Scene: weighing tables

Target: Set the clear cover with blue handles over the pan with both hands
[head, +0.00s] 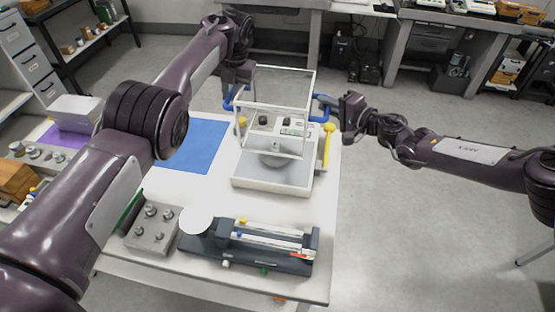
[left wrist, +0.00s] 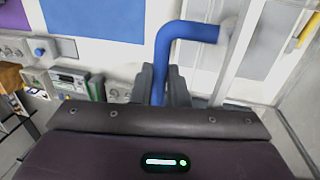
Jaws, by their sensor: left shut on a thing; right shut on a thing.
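The clear cover (head: 277,84), a see-through box with pale edges, is held upright at the far part of the white table, over the balance (head: 268,183). The round pan (head: 278,160) shows through its clear wall. I cannot tell whether the cover's lower edge touches the balance. My left gripper (head: 232,95) is shut on the left blue handle, which also shows in the left wrist view (left wrist: 183,35) between the fingers. My right gripper (head: 340,108) is shut on the right blue handle (head: 325,101) at the cover's right side.
A blue mat (head: 195,146) lies left of the balance. A beam scale (head: 262,245) and a grey block of weights (head: 152,228) stand at the near side. A yellow-handled object (head: 328,143) is close by the balance's right. Open floor lies right of the table.

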